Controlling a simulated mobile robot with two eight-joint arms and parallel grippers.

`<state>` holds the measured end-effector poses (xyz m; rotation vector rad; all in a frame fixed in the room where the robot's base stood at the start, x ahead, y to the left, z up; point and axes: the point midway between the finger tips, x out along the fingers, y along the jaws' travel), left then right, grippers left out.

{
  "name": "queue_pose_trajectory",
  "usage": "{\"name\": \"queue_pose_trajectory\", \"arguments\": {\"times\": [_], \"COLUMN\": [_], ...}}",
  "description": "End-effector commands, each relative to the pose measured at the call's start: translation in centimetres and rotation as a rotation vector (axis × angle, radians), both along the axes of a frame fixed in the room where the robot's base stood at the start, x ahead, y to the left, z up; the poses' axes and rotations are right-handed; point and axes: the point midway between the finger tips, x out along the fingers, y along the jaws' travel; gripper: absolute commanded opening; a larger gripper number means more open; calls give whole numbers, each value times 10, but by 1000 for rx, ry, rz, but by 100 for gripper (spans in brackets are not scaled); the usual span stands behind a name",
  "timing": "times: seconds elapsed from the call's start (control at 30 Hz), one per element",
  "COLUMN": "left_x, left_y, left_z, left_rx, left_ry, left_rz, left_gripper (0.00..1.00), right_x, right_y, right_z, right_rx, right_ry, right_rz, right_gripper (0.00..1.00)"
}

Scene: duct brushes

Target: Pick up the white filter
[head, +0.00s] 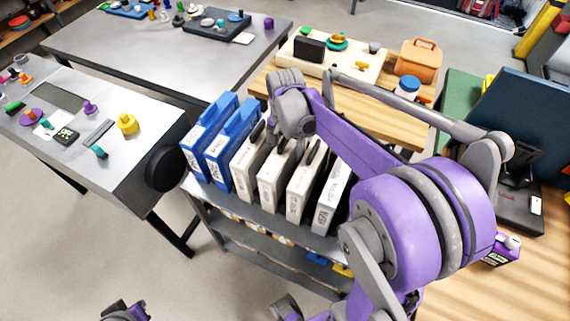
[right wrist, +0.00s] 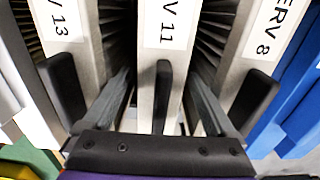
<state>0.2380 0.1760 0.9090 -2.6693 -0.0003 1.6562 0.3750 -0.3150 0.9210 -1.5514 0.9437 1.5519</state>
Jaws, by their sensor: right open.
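Several white filters stand upright in a row on a cart, beside two blue ones. My right gripper (right wrist: 160,82) is open, with one finger on each side of the white filter labelled "V 11" (right wrist: 159,70) and its dark handle. I see no clear grip on it.
The blue filters (head: 218,155) stand left of the white ones on the grey cart (head: 250,225). Narrow gaps separate the filters. A grey table (head: 120,150) with small items is at left. A wooden table (head: 375,120) with an orange case (head: 418,62) is behind.

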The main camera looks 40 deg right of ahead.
Motion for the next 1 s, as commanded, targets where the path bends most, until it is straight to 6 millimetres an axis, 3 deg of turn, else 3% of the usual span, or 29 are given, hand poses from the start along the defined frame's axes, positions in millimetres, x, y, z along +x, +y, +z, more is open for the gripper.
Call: {"name": "queue_pose_trajectory", "arguments": {"times": [0.1, 0.33, 0.83, 1.0], "left_x": [0, 0, 0, 0], "left_y": [0, 0, 0, 0], "left_z": [-1, -1, -1, -1], "left_rx": [0, 0, 0, 0], "left_ry": [1, 0, 0, 0], "left_rz": [0, 0, 0, 0], "left_gripper": [0, 0, 0, 0], "right_x": [0, 0, 0, 0], "right_y": [0, 0, 0, 0], "right_z": [-9, -10, -9, -9], "right_rx": [0, 0, 0, 0], "right_ry": [0, 0, 0, 0], "right_rz": [0, 0, 0, 0], "right_gripper": [91, 89, 0, 0]}}
